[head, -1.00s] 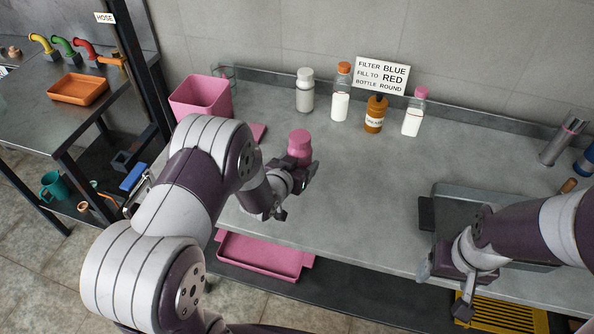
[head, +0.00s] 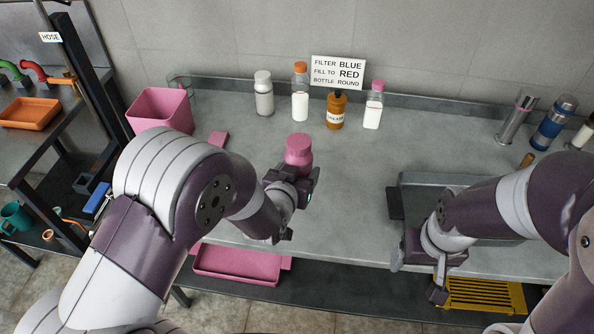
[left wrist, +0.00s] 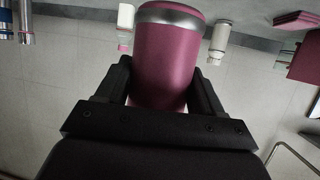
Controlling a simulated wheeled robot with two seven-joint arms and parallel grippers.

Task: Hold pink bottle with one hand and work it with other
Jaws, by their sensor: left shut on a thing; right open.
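The pink bottle (head: 299,150) stands out above my left gripper (head: 292,182) over the left middle of the grey bench. In the left wrist view the pink bottle (left wrist: 168,60) sits between the two black fingers of my left gripper (left wrist: 160,90), which are shut on it. Its lower part is hidden in the head view by the gripper. My right gripper (head: 418,270) is open and empty at the front edge of the bench, well to the right of the bottle and apart from it.
Several bottles, among them a white one (head: 264,93) and a brown one (head: 336,110), stand along the back below a sign (head: 338,72). A pink bin (head: 160,108) is at the back left. A grey tray (head: 405,190) lies at right. The middle of the bench (head: 350,160) is clear.

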